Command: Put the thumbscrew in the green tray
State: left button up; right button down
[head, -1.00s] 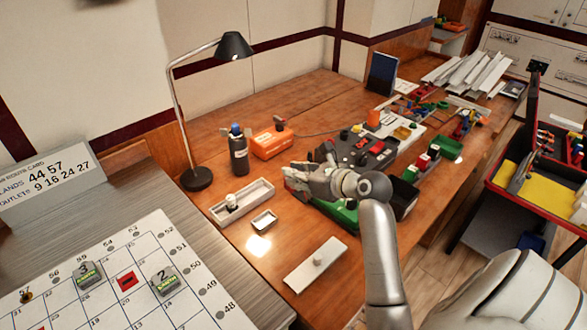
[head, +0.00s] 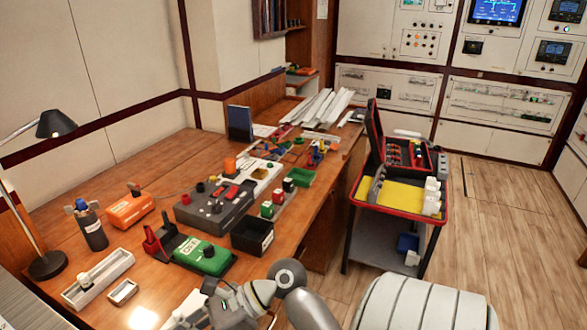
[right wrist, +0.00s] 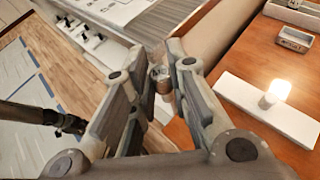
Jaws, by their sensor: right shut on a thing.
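My right gripper (head: 192,312) is low in the head view, over the front edge of the wooden table, its fingertips partly cut by the bottom edge. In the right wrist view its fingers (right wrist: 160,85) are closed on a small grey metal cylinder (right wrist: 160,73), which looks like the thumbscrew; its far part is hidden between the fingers. My left gripper is not in view.
A green-topped device (head: 203,256) and a black bin (head: 252,236) stand between gripper and tray. A grey panel box (head: 214,212) is behind them. A red-rimmed cart (head: 400,205) stands right of the table.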

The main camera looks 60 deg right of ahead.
aim_at(301, 178)
jog(key=l, duration=2.05)
jog(key=u, duration=0.05)
